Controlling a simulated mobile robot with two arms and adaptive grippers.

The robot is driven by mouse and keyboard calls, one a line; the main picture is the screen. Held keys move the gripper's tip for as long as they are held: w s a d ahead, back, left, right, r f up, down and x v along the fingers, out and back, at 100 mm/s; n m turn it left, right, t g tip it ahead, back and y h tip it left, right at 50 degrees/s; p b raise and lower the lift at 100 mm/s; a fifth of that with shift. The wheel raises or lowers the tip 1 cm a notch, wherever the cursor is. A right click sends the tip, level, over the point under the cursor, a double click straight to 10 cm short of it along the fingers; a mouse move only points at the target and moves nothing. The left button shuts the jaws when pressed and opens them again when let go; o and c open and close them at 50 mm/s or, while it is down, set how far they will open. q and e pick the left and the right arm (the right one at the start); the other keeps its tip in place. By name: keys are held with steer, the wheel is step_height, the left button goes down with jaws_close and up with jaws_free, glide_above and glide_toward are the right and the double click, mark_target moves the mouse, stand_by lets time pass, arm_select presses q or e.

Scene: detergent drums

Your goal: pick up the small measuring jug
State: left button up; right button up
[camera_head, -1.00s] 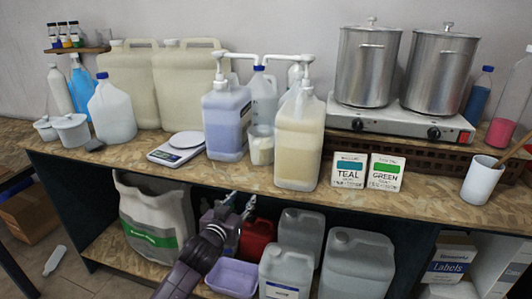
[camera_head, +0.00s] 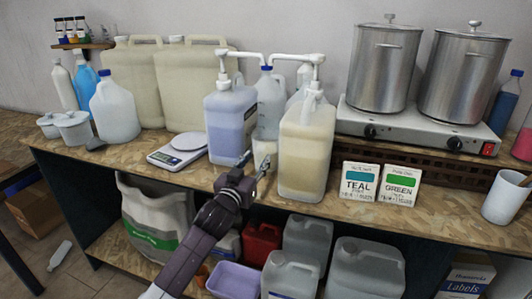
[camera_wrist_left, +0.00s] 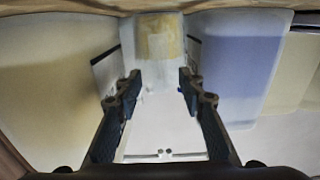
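The small measuring jug (camera_head: 264,149) is pale and translucent. It stands on the worktop between the blue-filled pump bottle (camera_head: 228,128) and the yellow-filled pump bottle (camera_head: 305,150). My left gripper (camera_head: 256,164) is in front of it and hides its lower part in the head view. In the left wrist view the picture is upside down; the left gripper's fingers (camera_wrist_left: 158,84) are apart, with the jug (camera_wrist_left: 159,38) ahead between them, showing a tan patch. I cannot tell whether the fingers overlap its sides. My right gripper is out of view.
The pump bottles leave a narrow gap around the jug. A kitchen scale (camera_head: 178,152) lies to the left; TEAL (camera_head: 359,182) and GREEN (camera_head: 400,186) cards stand to the right. A translucent bottle (camera_head: 270,103) is behind.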

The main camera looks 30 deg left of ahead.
mark_target(265, 154)
arm_select(q)
steer(key=shift+w+a, duration=0.2)
steer(key=shift+w, duration=0.5)
steer(key=shift+w+a, duration=0.1)
steer(key=shift+w, duration=0.5)
steer(key=shift+c, duration=0.2)
steer(key=c, duration=0.7)
jaws_close()
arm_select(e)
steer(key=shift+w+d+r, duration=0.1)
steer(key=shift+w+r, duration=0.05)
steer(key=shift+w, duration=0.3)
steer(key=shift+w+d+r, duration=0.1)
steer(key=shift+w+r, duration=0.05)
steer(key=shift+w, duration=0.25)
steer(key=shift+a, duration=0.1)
arm_select(q)
steer(key=shift+r, duration=0.1)
